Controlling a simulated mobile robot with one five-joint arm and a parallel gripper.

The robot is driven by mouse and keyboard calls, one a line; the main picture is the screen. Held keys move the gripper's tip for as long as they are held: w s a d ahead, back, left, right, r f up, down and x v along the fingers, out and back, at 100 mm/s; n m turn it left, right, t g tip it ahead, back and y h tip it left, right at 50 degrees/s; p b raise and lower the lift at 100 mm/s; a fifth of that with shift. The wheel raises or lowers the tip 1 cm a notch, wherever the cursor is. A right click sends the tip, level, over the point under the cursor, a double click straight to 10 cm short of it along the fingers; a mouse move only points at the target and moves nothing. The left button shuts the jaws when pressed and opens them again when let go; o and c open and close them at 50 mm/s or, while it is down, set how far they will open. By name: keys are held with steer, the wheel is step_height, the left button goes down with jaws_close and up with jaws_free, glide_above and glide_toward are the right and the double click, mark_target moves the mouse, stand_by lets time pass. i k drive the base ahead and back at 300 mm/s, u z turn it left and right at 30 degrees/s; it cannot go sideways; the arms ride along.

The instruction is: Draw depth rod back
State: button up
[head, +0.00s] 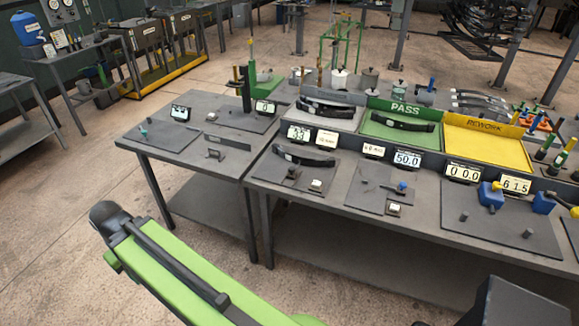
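No part is labelled as the depth rod, and I cannot tell for sure which one it is. A small fixture with a blue knob (402,187) and a thin rod lies on a dark plate (368,200) below the display reading 50.0 (407,158). A teal-tipped pin (143,129) stands on a plate on the left table. My green arm crosses the lower left foreground, well short of the benches. No gripper fingers show in the head view.
The right bench (300,197) carries a grey tray, a green PASS tray (401,127) and a yellow REWORK tray (488,146). Blue-handled fixtures (490,196) stand at the right. The left table (150,150) adjoins it. Open concrete floor (60,230) lies at the left.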

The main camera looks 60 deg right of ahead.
mark_target(292, 175)
steer(key=z, duration=0.35)
steer(key=i, duration=0.55)
steer(key=z, duration=0.25)
steer(key=k, duration=0.6)
steer(key=z, duration=0.25)
steer(key=i, duration=0.6)
steer(key=u, duration=0.15)
